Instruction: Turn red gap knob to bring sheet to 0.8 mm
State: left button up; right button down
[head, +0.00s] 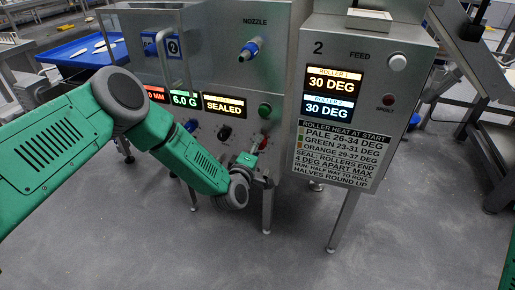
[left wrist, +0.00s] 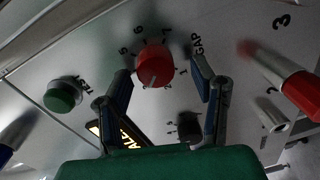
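The red gap knob (left wrist: 155,66) shows in the left wrist view, on the metal panel beside the word GAP, with numbers around it. A pale mark shows on its lower part. My left gripper (left wrist: 160,72) has its two fingers spread on either side of the knob, with visible space at both sides. In the head view my left gripper (head: 258,169) is low at the machine's front right corner. A red display (head: 154,94) ending in MM is partly hidden by my arm, so its full number is not readable. My right gripper is not in view.
A red-ended handle (left wrist: 302,92) stands to the right of the knob in the left wrist view. A green button (left wrist: 62,95) sits to the left and a dark knob (left wrist: 188,127) below. The displays read 6.0 G (head: 184,99) and SEALED (head: 224,105). A roller box (head: 362,90) stands right.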

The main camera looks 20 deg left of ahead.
pick_arm(q)
jog(key=s, duration=1.2)
jog(key=shift+a+r, duration=0.2)
